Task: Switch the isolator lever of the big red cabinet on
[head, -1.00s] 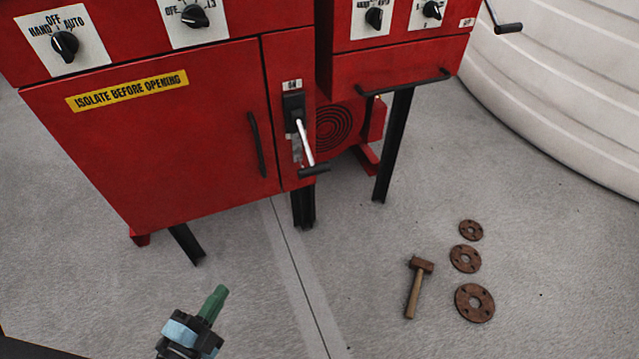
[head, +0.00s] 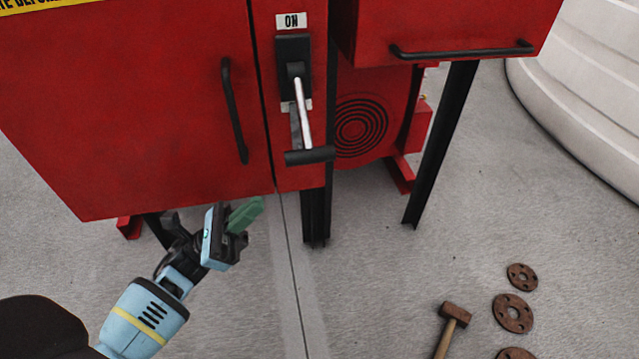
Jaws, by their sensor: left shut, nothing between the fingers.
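The big red cabinet (head: 130,110) fills the upper left of the head view. Its isolator lever (head: 303,115) is a silver rod with a black crossbar grip, pointing down from a black housing (head: 293,65). An ON label (head: 291,21) sits above the housing. My left gripper (head: 246,214), with green fingers, is shut and empty. It shows left of and below the lever's grip, in front of the cabinet's bottom edge, apart from the lever. My right gripper is not in view.
A black door handle (head: 234,110) stands left of the lever. A smaller red box with a black bar handle (head: 462,52) hangs to the right on black legs. A hammer (head: 452,325) and rusty flanges (head: 513,312) lie on the floor at lower right.

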